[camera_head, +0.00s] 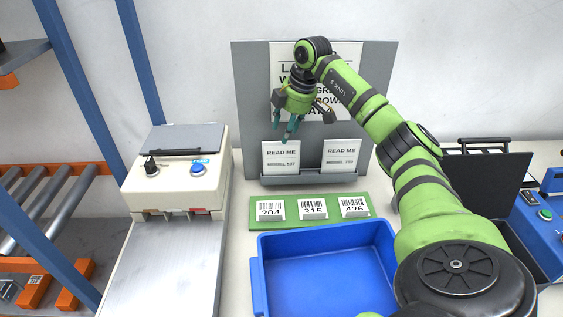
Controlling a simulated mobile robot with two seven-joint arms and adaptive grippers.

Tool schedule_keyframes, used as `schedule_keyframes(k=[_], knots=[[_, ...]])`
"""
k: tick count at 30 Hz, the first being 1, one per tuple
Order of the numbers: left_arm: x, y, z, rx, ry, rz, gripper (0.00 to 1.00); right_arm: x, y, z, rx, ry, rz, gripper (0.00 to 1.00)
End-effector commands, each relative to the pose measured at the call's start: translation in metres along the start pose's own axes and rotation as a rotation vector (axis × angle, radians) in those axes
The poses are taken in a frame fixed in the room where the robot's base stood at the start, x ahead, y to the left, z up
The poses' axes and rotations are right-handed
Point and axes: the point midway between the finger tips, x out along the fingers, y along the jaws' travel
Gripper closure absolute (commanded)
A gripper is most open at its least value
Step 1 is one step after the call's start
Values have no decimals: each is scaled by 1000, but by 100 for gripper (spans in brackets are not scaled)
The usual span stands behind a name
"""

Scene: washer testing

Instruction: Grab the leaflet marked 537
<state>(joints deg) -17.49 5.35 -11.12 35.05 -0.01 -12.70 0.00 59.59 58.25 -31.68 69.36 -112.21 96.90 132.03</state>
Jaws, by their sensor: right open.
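The leaflet marked 537 (281,160) is a white sheet headed "READ ME". It stands upright in the left part of the grey holder (316,180) on the grey backboard. A similar leaflet marked 709 or alike (341,156) stands to its right; its number is hard to read. My right gripper (286,140) is open, with its teal-tipped fingers pointing down at the top edge of leaflet 537. The fingertips overlap that edge in the picture; I cannot tell whether they touch it. My left gripper is not in view.
A blue bin (325,270) stands in front. A green board (289,226) with several barcode tags lies between it and the holder. A beige machine with knobs (177,180) stands left, an open black case (490,185) right. A blue post (80,90) rises at left.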

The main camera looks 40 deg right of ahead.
Motion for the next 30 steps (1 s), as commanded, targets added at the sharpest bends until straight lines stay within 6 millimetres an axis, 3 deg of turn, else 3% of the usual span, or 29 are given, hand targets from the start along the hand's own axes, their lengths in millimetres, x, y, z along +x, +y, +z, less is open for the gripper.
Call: schedule_keyframes(k=[15, 30], knots=[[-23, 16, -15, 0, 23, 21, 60, 61, -8, 1, 0, -1, -3, 53], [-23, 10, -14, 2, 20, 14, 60, 65, -8, 2, 0, -1, -1, 53]])
